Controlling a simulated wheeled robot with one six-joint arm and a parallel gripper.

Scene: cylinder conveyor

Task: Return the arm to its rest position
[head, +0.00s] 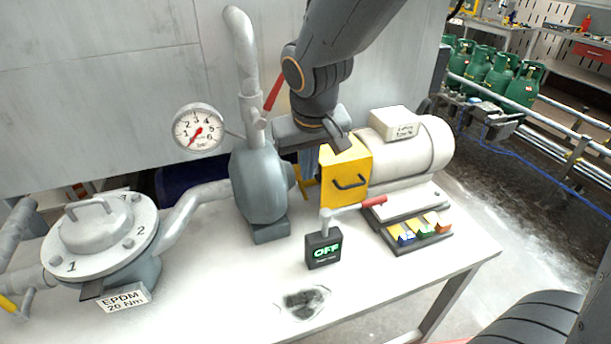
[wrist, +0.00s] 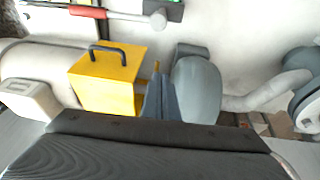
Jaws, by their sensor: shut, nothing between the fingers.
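My arm comes down from the top of the head view. My gripper (head: 309,160) hangs between the grey pump (head: 258,188) and the yellow box (head: 343,170) with a black handle. In the wrist view its blue-grey fingers (wrist: 161,98) are together and hold nothing. The yellow box (wrist: 106,80) is just left of the fingers there, and the pump body (wrist: 196,88) is just right. I cannot tell whether the fingers touch either one.
A pressure gauge (head: 199,129), a pipe with a red-handled valve (head: 273,93) and a white motor (head: 425,145) stand close by. On the bench (head: 215,285) are an OFF box (head: 323,248), a red-handled tool (head: 352,209) and a tray of coloured blocks (head: 421,233). Green cylinders (head: 497,75) stand back right.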

